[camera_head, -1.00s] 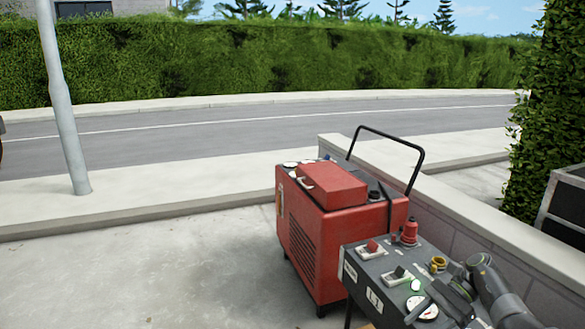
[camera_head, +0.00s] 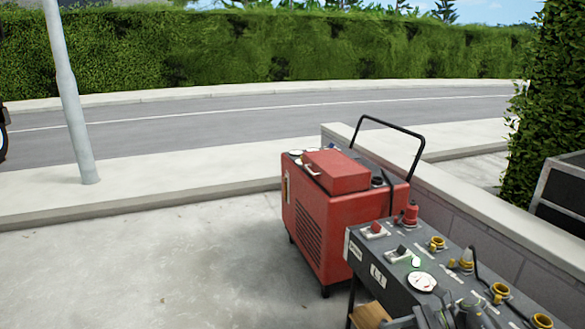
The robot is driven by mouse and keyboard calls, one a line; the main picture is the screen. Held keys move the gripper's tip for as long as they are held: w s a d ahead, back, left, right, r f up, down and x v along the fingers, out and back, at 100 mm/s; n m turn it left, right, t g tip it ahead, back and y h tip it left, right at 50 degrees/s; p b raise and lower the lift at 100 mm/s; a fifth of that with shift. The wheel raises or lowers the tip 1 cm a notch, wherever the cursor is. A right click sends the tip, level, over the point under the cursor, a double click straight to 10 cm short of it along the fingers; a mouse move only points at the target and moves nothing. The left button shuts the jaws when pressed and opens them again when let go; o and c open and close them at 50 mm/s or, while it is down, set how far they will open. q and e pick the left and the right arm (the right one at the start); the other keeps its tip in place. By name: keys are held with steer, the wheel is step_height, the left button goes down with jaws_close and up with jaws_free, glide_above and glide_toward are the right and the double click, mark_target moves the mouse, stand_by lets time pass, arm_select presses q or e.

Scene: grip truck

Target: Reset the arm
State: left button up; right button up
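My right gripper (camera_head: 442,314) shows only in part at the bottom edge, in front of the grey control panel (camera_head: 372,250). Its fingers are cut off or blend with the dark parts there, so I cannot tell whether it is open or shut. My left arm and gripper are out of view. The panel carries a white round gauge (camera_head: 421,281), a red switch (camera_head: 375,231), a red knob (camera_head: 411,213) and several yellow fittings (camera_head: 436,243).
A red wheeled machine (camera_head: 325,225) with a black handle (camera_head: 391,123) stands behind the panel. A low wall (camera_head: 455,195) runs along the right. A grey pole (camera_head: 70,100) stands at the left. The concrete (camera_head: 150,265) at the left is clear.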

steer(key=s+d+f+m+t+h+p, duration=0.3)
steer(key=s+f+m+t+h, duration=0.45)
steer(key=m, duration=0.95)
steer(key=s+d+f+m+t+h+p, duration=0.3)
steer(key=s+f+m, duration=0.5)
steer(key=f+m, duration=0.75)
arm_select(q)
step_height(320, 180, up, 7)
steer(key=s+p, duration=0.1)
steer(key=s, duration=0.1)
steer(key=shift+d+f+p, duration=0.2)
steer(key=shift+p, duration=0.2)
arm_select(e)
steer(key=s+f+m+g+h, duration=0.1)
steer(key=s+f+m+g, duration=0.2)
steer(key=s, duration=0.9)
steer(key=s+a+f+m+g+h, duration=0.1)
steer(key=s+f+m+g, duration=0.3)
steer(key=s+m, duration=0.5)
steer(key=s+f+m+g+h, duration=0.2)
steer(key=s+m, duration=0.4)
steer(key=s, duration=0.9)
steer(key=shift+s+a+f+m+g, duration=0.15)
steer(key=shift+s+f+m+g, duration=0.2)
steer(key=shift+f+g, duration=0.35)
